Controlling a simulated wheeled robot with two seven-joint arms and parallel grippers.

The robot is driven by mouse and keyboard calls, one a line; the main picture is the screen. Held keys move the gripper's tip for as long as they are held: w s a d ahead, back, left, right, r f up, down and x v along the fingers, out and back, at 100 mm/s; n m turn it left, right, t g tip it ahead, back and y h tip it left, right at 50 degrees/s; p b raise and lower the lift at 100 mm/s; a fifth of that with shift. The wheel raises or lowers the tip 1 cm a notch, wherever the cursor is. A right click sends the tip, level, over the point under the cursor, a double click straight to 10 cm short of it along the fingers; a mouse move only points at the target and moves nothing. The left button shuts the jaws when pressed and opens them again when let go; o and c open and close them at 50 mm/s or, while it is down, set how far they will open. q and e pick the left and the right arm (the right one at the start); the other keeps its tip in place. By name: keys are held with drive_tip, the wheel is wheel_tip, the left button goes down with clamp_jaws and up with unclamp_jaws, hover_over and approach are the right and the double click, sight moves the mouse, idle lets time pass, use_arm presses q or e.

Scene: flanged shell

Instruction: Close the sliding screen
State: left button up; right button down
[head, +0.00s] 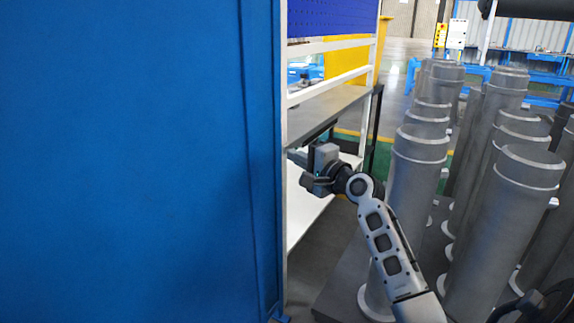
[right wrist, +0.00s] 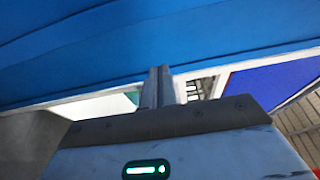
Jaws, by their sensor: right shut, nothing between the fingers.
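The sliding screen (head: 130,160) is a large blue panel that fills the left half of the head view. Its right edge stands near a white-framed opening with shelves. In the right wrist view the blue panel (right wrist: 120,50) spans the top, just beyond my fingers. My right gripper (head: 294,157) reaches in from the right at the panel's edge; its tips are partly hidden there. In the right wrist view the right gripper's fingers (right wrist: 160,85) are together with nothing between them, close to the panel's edge; I cannot tell whether they touch it. My left gripper is not in view.
Several grey flanged cylinders (head: 415,180) stand close to my right arm on the right. A grey shelf top (head: 330,110) and white frame rails (head: 330,45) lie behind the panel's edge. Open floor (head: 400,50) shows farther back.

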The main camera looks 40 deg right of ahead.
drive_tip(key=w+a+p, duration=0.1)
drive_tip(key=w+a, duration=0.3)
drive_tip(key=w, duration=0.2)
drive_tip(key=shift+w+a, duration=0.15)
drive_tip(key=shift+w, duration=0.2)
